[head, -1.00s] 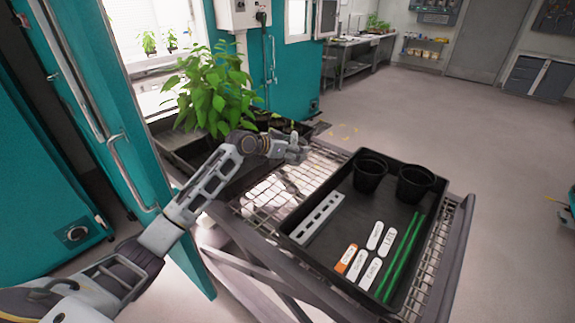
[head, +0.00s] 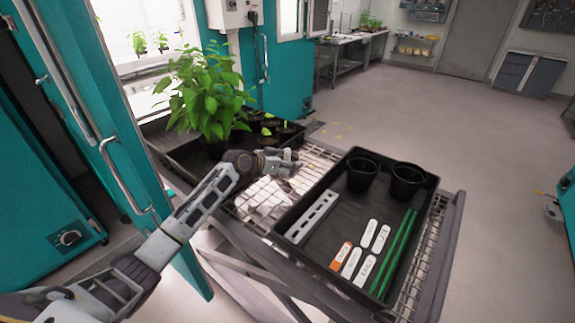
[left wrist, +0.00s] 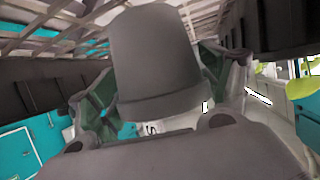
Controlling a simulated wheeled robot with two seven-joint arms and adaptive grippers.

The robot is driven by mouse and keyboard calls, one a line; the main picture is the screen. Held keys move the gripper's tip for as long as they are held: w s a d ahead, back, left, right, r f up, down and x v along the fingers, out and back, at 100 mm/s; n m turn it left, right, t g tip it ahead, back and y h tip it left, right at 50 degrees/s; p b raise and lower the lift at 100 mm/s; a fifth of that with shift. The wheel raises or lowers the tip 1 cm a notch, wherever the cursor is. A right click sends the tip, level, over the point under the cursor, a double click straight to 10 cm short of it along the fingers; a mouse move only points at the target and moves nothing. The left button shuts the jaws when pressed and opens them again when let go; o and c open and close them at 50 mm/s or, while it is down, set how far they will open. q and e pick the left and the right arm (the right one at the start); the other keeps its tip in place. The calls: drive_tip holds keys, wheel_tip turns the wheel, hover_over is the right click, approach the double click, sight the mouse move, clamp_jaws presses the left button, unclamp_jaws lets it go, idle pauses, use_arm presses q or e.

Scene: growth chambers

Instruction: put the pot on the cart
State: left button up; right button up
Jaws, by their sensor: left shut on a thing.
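My left gripper (head: 287,163) is low over the cart's wire mesh top (head: 318,158), between two black trays. In the left wrist view a plain dark grey pot (left wrist: 155,50) stands between its two fingers, which are closed on the pot's sides. The wire mesh shows close to the pot's narrow end; I cannot tell whether they touch. In the head view the held pot is mostly hidden by the gripper. My right gripper is not in view.
A black tray (head: 283,236) on the cart's right holds two black pots, labels, green sticks and a grey slotted strip. Left of the gripper, another tray holds a leafy plant (head: 208,95) and small seedlings (head: 268,132). An open teal door (head: 150,190) stands at the left.

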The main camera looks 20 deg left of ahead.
use_arm(q)
drive_tip(key=shift+f, duration=0.7)
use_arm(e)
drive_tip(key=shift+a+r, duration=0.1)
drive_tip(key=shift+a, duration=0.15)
use_arm(q)
drive_tip(key=shift+f, duration=0.1)
drive_tip(key=o, duration=0.9)
drive_tip(key=shift+a, duration=0.1)
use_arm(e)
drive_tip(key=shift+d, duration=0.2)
use_arm(q)
drive_tip(key=b+v, duration=0.1)
drive_tip(key=v, duration=1.1)
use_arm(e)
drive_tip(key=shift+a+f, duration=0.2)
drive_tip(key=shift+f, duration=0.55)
